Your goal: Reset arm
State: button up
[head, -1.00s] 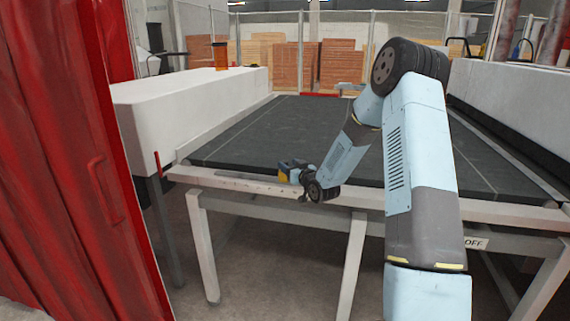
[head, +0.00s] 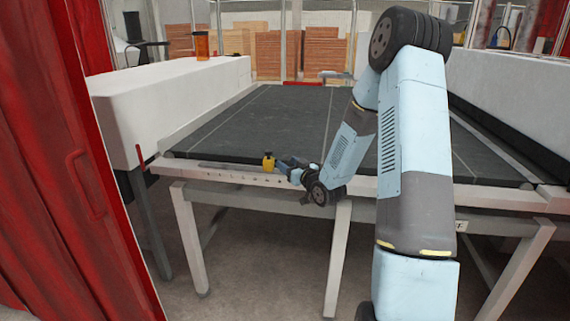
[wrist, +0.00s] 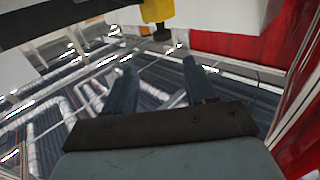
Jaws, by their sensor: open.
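My gripper (head: 282,165) is low at the front rail of the dark conveyor bed (head: 265,120), with my arm folded over from the right. In the wrist view my gripper (wrist: 158,62) shows two dark fingers spread apart with nothing between them. A small yellow block (head: 268,161) stands on the front rail (head: 225,174) just left of the fingertips. It also shows in the wrist view as a yellow block (wrist: 157,11) with a dark knob, beyond the fingertips; they look apart from it.
A red curtain or panel (head: 60,150) with a handle stands close at the left. A white machine housing (head: 165,100) flanks the bed at the left, another (head: 500,100) at the right. Wooden stacks (head: 290,55) stand behind. Below the rail are white legs (head: 188,240) and open floor.

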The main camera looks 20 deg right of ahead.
jog(key=s+r+m+g+h, duration=0.1)
jog(key=s+r+g+h, duration=0.5)
jog(key=s+r, duration=0.9)
jog(key=s+a+r+m+g, duration=0.1)
jog(key=s+r+g, duration=0.1)
jog(key=s, duration=1.1)
jog(key=s+a+r+m+g, duration=0.1)
jog(key=s+r+g, duration=0.1)
jog(key=s, duration=1.2)
jog(key=shift+a+r+m+g, duration=0.3)
jog(key=shift+g, duration=0.5)
jog(key=shift+c, duration=1.3)
